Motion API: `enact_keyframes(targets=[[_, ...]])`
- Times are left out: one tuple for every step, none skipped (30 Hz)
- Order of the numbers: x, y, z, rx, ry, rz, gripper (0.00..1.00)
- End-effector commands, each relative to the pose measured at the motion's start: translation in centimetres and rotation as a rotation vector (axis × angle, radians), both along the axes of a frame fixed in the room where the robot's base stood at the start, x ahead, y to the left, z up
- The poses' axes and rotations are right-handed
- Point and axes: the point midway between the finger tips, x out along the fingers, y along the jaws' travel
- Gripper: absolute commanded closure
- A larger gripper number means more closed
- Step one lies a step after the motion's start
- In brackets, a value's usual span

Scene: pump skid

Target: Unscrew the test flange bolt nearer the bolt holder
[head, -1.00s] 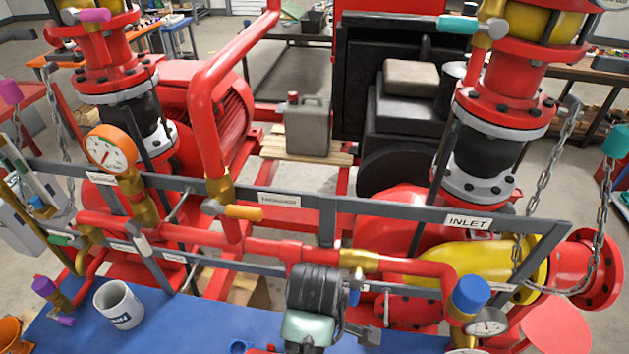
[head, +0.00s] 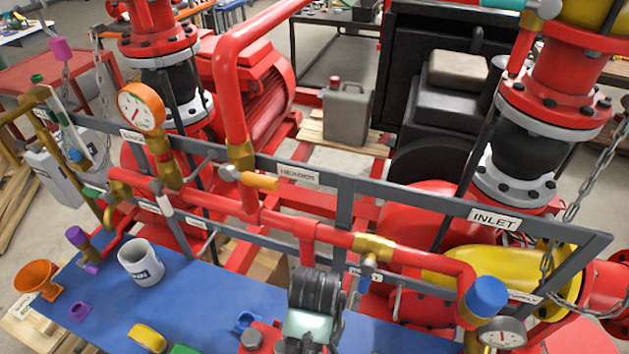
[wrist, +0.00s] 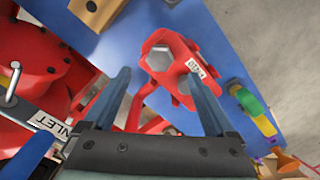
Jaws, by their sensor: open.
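The red test flange (wrist: 168,70) sits on the blue bench in the wrist view, with a white label on its side. Two grey hex bolt heads show on it: the upper-left bolt (wrist: 159,58) and the lower-right bolt (wrist: 182,84). A wooden block with dark holes (wrist: 100,10), perhaps the bolt holder, lies at the top edge, closer to the upper-left bolt. My gripper (wrist: 157,75) is open, its fingers either side of the flange in the picture, with nothing held. Whether they touch it cannot be told. In the head view, part of the red flange (head: 262,336) shows left of my arm.
The blue bench (head: 205,300) carries a white mug (head: 140,262), an orange funnel (head: 37,279) and a yellow ring (head: 147,337). The grey rail frame (head: 400,205) and red pipes stand behind. A blue-capped valve (head: 487,297) and gauge (head: 502,333) stand to the right.

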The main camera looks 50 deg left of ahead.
Motion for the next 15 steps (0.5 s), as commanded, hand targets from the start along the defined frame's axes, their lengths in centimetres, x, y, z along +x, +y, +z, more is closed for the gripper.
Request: enact_keyframes(targets=[[-0.1, -0.1, -0.8, -0.004, 0.005, 0.000, 0.10], [-0.2, -0.1, -1.4, -0.004, 0.005, 0.000, 0.10], [-0.2, -0.1, -2.2, -0.004, 0.005, 0.001, 0.10], [-0.1, -0.1, -2.7, -0.003, 0.005, 0.001, 0.10], [-0.1, -0.1, -3.3, -0.004, 0.005, 0.001, 0.10], [-0.1, -0.1, -3.9, -0.003, 0.004, 0.001, 0.10], [-0.1, -0.1, -4.3, -0.002, 0.004, 0.001, 0.10], [-0.1, -0.1, -4.7, -0.002, 0.004, 0.002, 0.10], [0.0, 0.0, -5.2, -0.001, 0.003, 0.002, 0.10], [-0.1, 0.0, -5.5, -0.001, 0.003, 0.002, 0.10], [0.0, 0.0, -5.8, -0.001, 0.003, 0.002, 0.10], [0.0, 0.0, -6.1, -0.001, 0.001, 0.002, 0.10], [-0.1, 0.0, -6.3, -0.002, 0.002, 0.002, 0.10], [-0.1, 0.0, -6.5, -0.001, 0.001, 0.002, 0.10], [0.0, 0.0, -6.6, 0.000, 0.001, 0.002, 0.10]])
